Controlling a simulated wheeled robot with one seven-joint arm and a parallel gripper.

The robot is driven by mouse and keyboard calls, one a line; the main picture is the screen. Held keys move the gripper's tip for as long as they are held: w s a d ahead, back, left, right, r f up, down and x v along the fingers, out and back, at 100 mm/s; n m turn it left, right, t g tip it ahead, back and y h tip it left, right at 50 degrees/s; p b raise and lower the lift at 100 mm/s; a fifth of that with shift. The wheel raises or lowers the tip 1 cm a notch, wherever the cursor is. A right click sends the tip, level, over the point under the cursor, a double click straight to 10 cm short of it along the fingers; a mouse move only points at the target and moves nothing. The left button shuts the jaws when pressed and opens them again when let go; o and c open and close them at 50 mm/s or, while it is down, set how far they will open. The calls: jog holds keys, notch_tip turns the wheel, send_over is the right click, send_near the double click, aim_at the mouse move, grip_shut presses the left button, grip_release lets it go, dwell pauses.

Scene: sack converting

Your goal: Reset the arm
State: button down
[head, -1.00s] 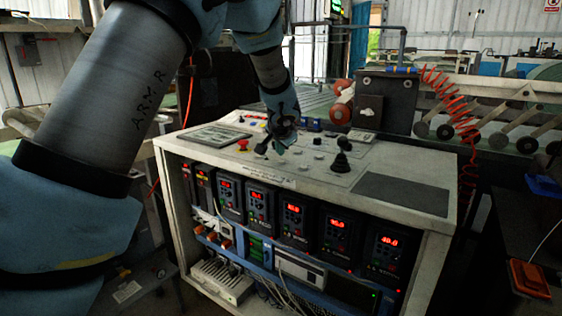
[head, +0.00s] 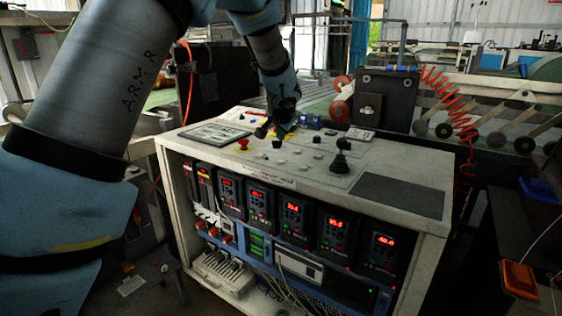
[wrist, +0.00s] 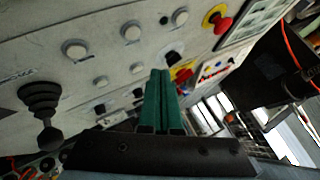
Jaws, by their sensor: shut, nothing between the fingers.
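My arm reaches in from the upper left of the head view. My gripper (head: 264,131) is above the back part of the control desk (head: 225,163), pointing down and left. In the wrist view its two green fingers (wrist: 161,75) lie side by side, shut and empty. Behind them are the desk's white buttons and a black switch. I cannot tell whether the fingertips touch the panel.
A red stop button (head: 243,143) and a black joystick (head: 340,160) stand up from the desk top. Lit drive displays (head: 293,208) fill its front. A dark box (head: 386,100) with a red coiled hose (head: 452,105) stands behind. The space above the desk's right side is clear.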

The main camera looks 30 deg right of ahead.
dwell(0.3)
jog(key=a+f+n+g+y, duration=0.1)
jog(key=a+f+n+y, duration=0.15)
jog(key=a, duration=0.95)
jog(key=a+f+n+g+y, duration=0.1)
jog(key=a+n, duration=0.3)
jog(key=a, duration=0.9)
jog(key=s+a+f+n+g, duration=0.2)
jog(key=s+a+n, duration=0.1)
jog(key=s+a, duration=0.6)
jog(key=s+a+f+n+g, duration=0.2)
jog(key=s+a+n, duration=0.1)
jog(key=s+a, duration=0.6)
jog(key=shift+s+a+f+g, duration=0.15)
jog(key=shift+s+a+g, duration=0.25)
jog(key=shift+a, duration=0.1)
jog(key=shift+w, duration=0.1)
